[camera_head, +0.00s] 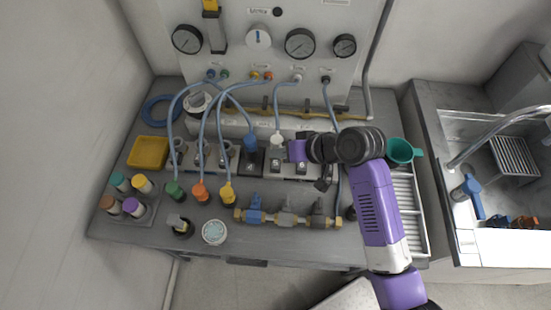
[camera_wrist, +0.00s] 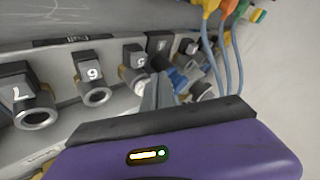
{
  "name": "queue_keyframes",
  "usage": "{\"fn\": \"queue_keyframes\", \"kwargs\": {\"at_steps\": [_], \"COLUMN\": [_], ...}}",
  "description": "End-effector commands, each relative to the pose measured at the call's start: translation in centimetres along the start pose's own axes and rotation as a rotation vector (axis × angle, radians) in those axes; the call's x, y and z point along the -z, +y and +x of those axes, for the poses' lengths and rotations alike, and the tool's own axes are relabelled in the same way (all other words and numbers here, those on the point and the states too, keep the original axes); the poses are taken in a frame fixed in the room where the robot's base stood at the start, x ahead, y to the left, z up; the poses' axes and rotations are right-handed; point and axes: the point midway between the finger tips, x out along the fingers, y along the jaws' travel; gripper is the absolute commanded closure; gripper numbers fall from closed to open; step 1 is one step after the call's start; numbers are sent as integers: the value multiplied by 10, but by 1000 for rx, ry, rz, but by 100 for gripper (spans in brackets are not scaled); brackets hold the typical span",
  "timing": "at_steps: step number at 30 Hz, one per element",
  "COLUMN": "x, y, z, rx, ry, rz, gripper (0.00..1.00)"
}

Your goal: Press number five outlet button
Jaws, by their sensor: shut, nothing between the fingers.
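The number five outlet (camera_wrist: 135,60) is in the middle of the wrist view, with a dark block marked with a white 5 above its round metal socket. My gripper (camera_wrist: 158,84) is shut and empty. Its fingertips appear just right of the five, in front of a blue connector; I cannot tell whether they touch anything. Outlets six (camera_wrist: 93,78) and seven (camera_wrist: 30,98) lie to the left in the wrist view. In the head view, my purple gripper body hangs over the right part of the outlet row (camera_head: 248,163), hiding some of it.
Blue hoses run from the gauge panel (camera_head: 270,50) to the outlet row, close to my gripper. Green (camera_head: 175,190), orange (camera_head: 200,192) and yellow (camera_head: 228,192) connectors stand in front. A brass valve manifold (camera_head: 287,215) lies nearer the front edge. A sink (camera_head: 500,170) is at right.

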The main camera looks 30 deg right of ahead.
Motion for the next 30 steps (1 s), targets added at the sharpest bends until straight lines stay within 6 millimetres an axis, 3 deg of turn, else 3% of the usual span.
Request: {"fn": "queue_keyframes", "kwargs": {"at_steps": [10, 30], "x": [17, 17], "y": [-17, -17], "z": [-24, -23], "rx": [0, 0], "ry": [0, 0], "rz": [0, 0], "gripper": [100, 100]}}
